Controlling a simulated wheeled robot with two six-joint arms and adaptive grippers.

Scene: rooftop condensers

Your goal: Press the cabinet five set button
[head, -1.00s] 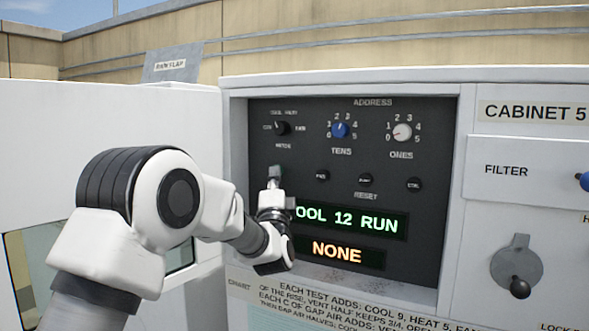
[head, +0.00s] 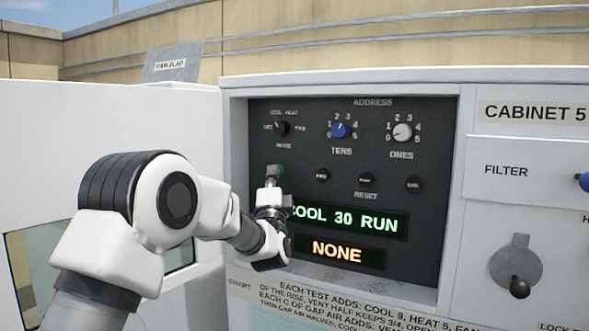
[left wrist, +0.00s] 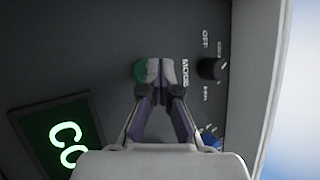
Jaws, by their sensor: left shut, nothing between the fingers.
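The cabinet 5 control panel (head: 420,190) is dark and recessed in a white cabinet. A green button (head: 281,170) sits below the mode knob (head: 282,128); its label is hidden. In the left wrist view the green button (left wrist: 140,71) is partly covered by my left gripper (left wrist: 160,72). My left gripper (head: 273,170) is shut and empty, its tips at the button; I cannot tell whether they touch it. The green display (head: 350,219) reads "COOL 30 RUN", its left end partly hidden by my gripper. The amber display (head: 337,252) reads "NONE". My right gripper is not in view.
The blue tens knob (head: 340,130) and white ones knob (head: 402,132) are at the top. Several small black buttons, one the middle button (head: 366,180), lie below them. An open white door (head: 110,115) stands at left. A black-knobbed lever (head: 518,287) is at right.

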